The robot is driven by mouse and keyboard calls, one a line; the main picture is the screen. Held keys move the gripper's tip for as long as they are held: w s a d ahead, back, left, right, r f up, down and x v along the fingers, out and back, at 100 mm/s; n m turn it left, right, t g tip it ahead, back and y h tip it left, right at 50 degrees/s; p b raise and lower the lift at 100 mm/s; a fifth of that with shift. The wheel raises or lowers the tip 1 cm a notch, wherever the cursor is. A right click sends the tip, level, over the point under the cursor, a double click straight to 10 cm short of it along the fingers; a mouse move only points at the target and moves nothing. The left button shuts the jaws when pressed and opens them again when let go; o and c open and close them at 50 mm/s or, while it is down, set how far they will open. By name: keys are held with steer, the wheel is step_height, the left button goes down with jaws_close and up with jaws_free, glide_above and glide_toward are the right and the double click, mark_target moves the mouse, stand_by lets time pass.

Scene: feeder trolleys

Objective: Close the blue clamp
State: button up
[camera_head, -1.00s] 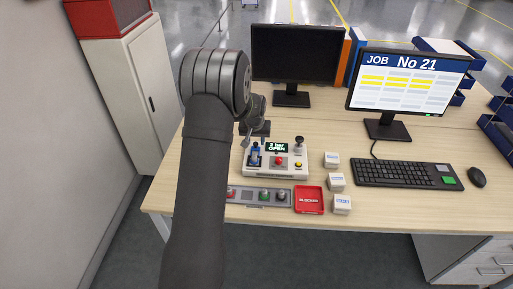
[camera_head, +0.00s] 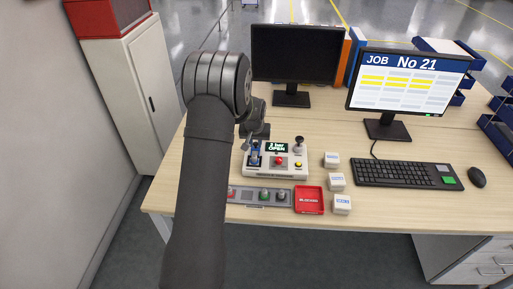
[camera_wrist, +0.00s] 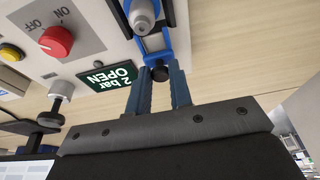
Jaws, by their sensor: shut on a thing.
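The blue clamp (camera_wrist: 153,43) sits on the white control box (camera_head: 276,172); it also shows small at the box's left in the head view (camera_head: 254,159). A grey metal part lies along it, and a black knob (camera_wrist: 160,74) is at its end. My gripper (camera_wrist: 161,80) has its two blue fingers on either side of this knob and is shut on the clamp's handle. The box's display (camera_wrist: 107,75) reads "2 bar OPEN", upside down in the wrist view. In the head view my arm covers part of the area left of the box.
The box carries a red knob (camera_wrist: 56,42), a yellow button (camera_head: 298,164) and a black-topped lever (camera_head: 299,143). In front are a grey strip of buttons (camera_head: 252,197) and a red tray (camera_head: 309,200). White blocks (camera_head: 337,182) stand at right; a monitor (camera_head: 295,55) stands behind.

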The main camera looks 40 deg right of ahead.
mark_target(255, 147)
steer(key=shift+s+a, duration=1.2)
steer(key=o, duration=0.7)
steer(key=shift+r, duration=0.1)
steer(key=shift+w+d+r, duration=0.25)
steer(key=shift+r, duration=0.9)
steer(key=shift+w+d+r, duration=0.2)
steer(key=shift+w+r, duration=0.05)
steer(key=shift+r, duration=0.9)
steer(key=shift+w+d+r, duration=0.25)
steer(key=shift+r, duration=0.9)
